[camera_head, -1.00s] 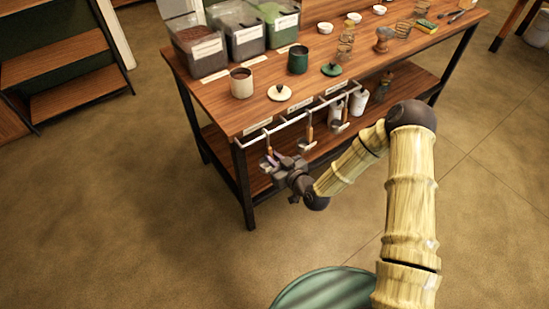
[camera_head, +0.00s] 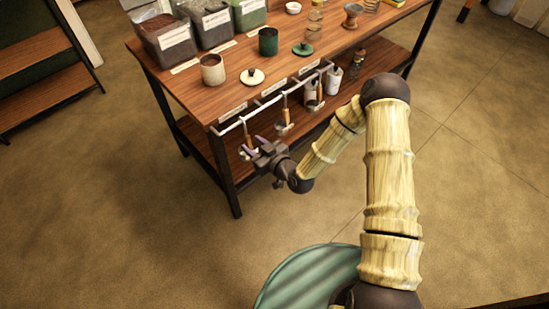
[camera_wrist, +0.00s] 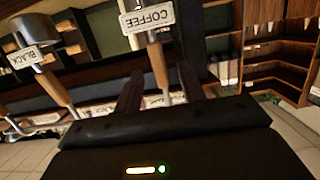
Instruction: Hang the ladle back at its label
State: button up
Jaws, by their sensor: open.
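My gripper (camera_head: 254,146) is open at the left end of the rail below the table's front edge. A wooden-handled ladle (camera_head: 246,134) hangs there, partly hidden by the fingers. In the wrist view, a ladle handle (camera_wrist: 166,70) with a COFFEE tag (camera_wrist: 147,18) shows between my two open fingers (camera_wrist: 160,88). I cannot tell whether they touch it. A second ladle (camera_wrist: 56,88) with a BLACK tag (camera_wrist: 34,54) shows left of the fingers. In the head view, a second ladle (camera_head: 284,114) and a third one (camera_head: 314,98) hang further right.
The rail (camera_head: 262,107) runs along the front of the wooden table (camera_head: 228,82), with white labels (camera_head: 233,112) on the edge above. Lidded bins, a cream canister (camera_head: 212,69) and a green canister (camera_head: 268,41) stand on top. Open floor lies in front.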

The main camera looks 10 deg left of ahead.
jog(key=p+v, duration=0.3)
jog(key=v, duration=1.3)
jog(key=shift+s, duration=0.2)
jog(key=shift+d, duration=0.15)
